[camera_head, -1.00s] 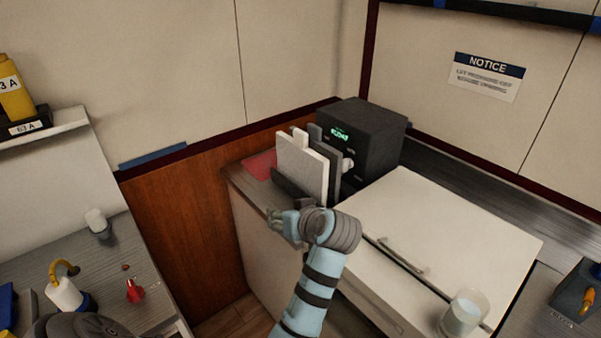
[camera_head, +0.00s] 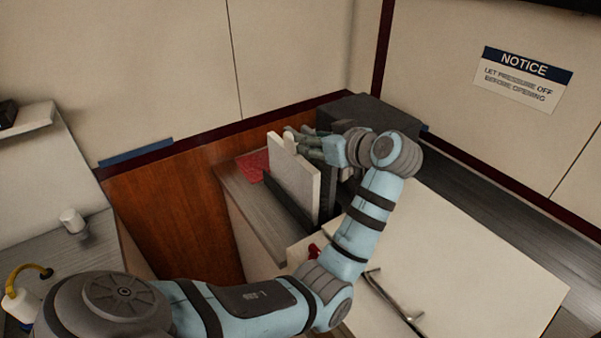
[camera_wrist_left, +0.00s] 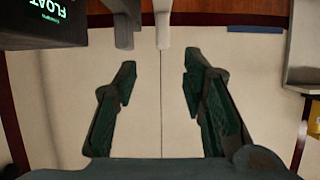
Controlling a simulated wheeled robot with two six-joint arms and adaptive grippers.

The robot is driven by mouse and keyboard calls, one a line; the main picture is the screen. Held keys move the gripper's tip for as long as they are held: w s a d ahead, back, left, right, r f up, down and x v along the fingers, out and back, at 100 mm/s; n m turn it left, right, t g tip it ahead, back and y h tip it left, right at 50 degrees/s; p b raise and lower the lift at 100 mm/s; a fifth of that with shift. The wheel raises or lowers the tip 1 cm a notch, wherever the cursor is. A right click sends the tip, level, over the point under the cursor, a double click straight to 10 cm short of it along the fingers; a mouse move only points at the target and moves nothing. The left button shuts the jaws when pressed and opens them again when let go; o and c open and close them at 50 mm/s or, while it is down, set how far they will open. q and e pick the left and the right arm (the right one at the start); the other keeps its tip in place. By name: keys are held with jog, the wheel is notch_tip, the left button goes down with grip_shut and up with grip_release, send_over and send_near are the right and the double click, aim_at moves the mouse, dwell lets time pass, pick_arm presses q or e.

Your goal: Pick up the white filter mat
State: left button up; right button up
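The white filter mat (camera_head: 292,177) appears as a pale upright panel with a tab on top, standing in a dark rack (camera_head: 288,203) on the counter. My left gripper (camera_head: 298,139) is at the panel's top edge in the head view, partly overlapping it; whether they touch is unclear. In the left wrist view, my left gripper (camera_wrist_left: 160,88) has its fingers wide apart with nothing between them. A white tab (camera_wrist_left: 162,22) and a grey tab (camera_wrist_left: 123,22) show beyond the fingers. My right gripper is not in view.
A dark box (camera_head: 367,112) stands right behind the rack; its lit display (camera_wrist_left: 55,12) shows in the wrist view. A red mat (camera_head: 253,166) lies left of the rack. A white cabinet top (camera_head: 465,260) with a handle (camera_head: 392,300) is at right. The wall is behind.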

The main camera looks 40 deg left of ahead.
aim_at(289, 135)
pick_arm(q)
jog(key=x, duration=1.1)
jog(key=shift+a+r+p, duration=0.1)
jog(key=shift+r+p, duration=0.05)
jog(key=shift+p, duration=0.25)
jog(key=shift+s+a, duration=0.1)
jog(key=shift+s, duration=0.15)
jog(key=shift+c, duration=0.8)
grip_shut()
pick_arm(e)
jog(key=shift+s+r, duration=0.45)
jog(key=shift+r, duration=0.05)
